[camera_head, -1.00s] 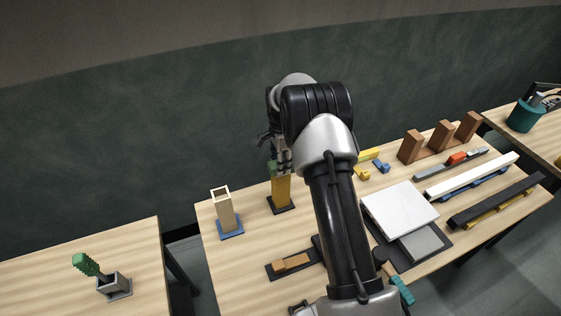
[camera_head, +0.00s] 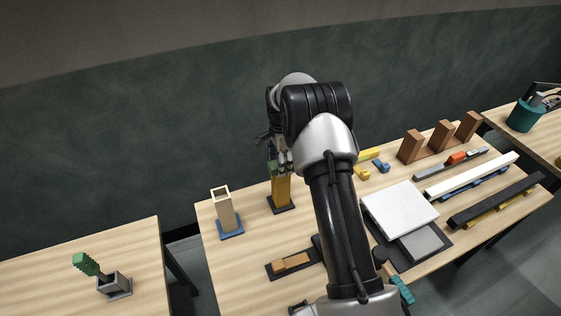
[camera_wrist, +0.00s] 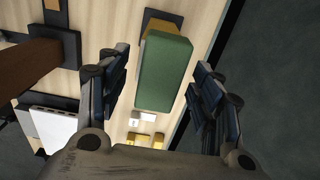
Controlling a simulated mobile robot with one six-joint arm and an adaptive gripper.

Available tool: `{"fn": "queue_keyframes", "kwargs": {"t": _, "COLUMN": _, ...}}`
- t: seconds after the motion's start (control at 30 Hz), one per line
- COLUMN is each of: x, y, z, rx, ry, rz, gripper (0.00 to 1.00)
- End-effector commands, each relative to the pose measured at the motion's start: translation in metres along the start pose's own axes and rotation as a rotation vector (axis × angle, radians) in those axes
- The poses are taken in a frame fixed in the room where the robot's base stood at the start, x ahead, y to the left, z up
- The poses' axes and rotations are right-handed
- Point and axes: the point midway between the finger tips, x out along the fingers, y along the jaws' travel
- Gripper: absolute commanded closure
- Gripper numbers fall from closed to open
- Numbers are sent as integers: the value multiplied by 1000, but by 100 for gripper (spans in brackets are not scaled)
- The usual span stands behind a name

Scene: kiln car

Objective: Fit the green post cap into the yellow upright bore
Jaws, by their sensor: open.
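The green post cap (camera_wrist: 165,72) lies between the two fingers of my gripper (camera_wrist: 161,70) in the wrist view, with a visible gap on each side. My gripper is open. The yellow upright (camera_wrist: 160,34) shows just behind the cap, on a dark base. In the head view the cap (camera_head: 271,167) is at the top of the yellow upright (camera_head: 282,191), partly hidden by my gripper (camera_head: 281,164). The cap appears to be on or in the upright's top; how deep it sits in the bore cannot be seen.
A hollow tan upright on a blue base (camera_head: 231,232) stands to the left. A wooden piece in a dark tray (camera_head: 291,263) lies in front, and a white slab (camera_head: 399,210) to the right. In the wrist view a brown post (camera_wrist: 30,68) stands left of my gripper.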

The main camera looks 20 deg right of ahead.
Motion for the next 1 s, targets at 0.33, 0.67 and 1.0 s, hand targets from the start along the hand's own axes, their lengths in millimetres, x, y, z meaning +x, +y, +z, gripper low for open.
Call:
{"fn": "queue_keyframes", "kwargs": {"t": 0.33, "x": -10, "y": 0, "z": 0, "rx": 0, "ry": 0, "rz": -1, "gripper": 40}}
{"fn": "queue_keyframes", "kwargs": {"t": 0.67, "x": -23, "y": 0, "z": 0, "rx": 0, "ry": 0, "rz": 0, "gripper": 40}}
{"fn": "queue_keyframes", "kwargs": {"t": 1.0, "x": -37, "y": 0, "z": 0, "rx": 0, "ry": 0, "rz": -1, "gripper": 40}}
